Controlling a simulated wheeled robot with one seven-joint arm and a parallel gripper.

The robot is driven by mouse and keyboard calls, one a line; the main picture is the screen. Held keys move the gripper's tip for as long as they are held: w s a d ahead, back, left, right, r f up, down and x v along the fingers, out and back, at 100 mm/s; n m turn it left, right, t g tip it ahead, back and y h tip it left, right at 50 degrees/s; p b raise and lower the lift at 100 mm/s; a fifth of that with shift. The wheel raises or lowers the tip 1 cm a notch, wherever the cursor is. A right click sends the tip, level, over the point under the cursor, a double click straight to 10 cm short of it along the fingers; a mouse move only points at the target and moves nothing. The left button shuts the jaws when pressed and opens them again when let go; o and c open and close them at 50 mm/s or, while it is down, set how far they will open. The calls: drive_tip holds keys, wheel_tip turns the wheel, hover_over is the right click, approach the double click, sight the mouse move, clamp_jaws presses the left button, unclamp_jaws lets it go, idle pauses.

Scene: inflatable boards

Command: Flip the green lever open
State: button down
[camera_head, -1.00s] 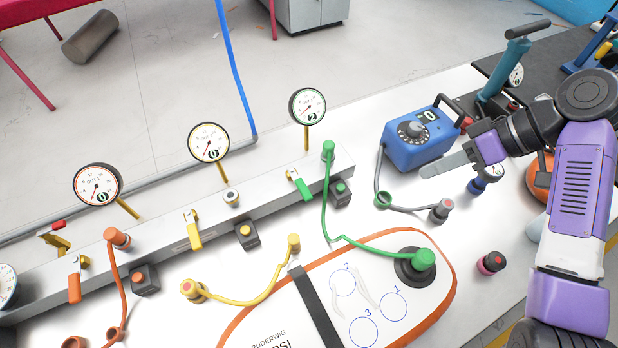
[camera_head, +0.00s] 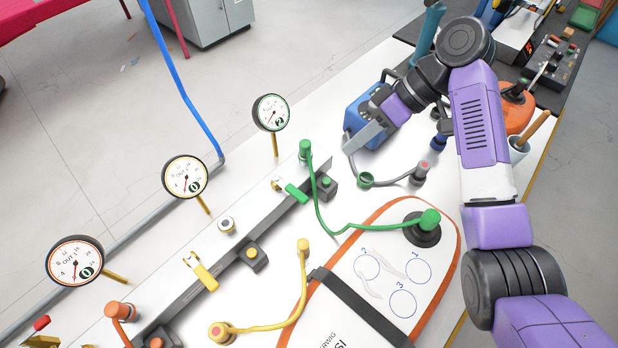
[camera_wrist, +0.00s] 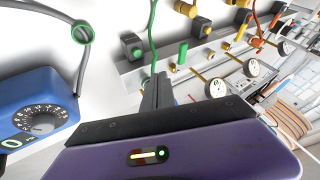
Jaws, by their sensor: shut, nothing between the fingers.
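The green lever (camera_head: 295,193) sits on a brass valve on the grey manifold rail, beside the black box with a green button (camera_head: 327,186). It also shows in the wrist view as a green handle (camera_wrist: 183,53) beyond my fingertips. My gripper (camera_head: 350,147) is shut and empty. It is in front of the blue pump box, to the right of the green lever and apart from it. In the wrist view my closed fingers (camera_wrist: 157,92) point toward the rail, near the green hose.
A green hose (camera_head: 318,205) runs from the rail's end to the board (camera_head: 385,325). The blue pump box (camera_head: 362,115) stands close behind my gripper. The green-rimmed gauge (camera_head: 270,112) rises behind the lever. A yellow lever (camera_head: 204,276) is farther left along the rail.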

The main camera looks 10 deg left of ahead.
sight(289, 188)
drive_tip(key=p+x, duration=0.1)
drive_tip(key=x, duration=0.9)
drive_tip(key=shift+s+a+p, duration=0.45)
drive_tip(key=shift+s+a, duration=0.1)
drive_tip(key=shift+s, duration=0.25)
drive_tip(key=shift+s+a+p, duration=0.4)
drive_tip(key=shift+s+a, duration=0.2)
drive_tip(key=shift+s, duration=0.25)
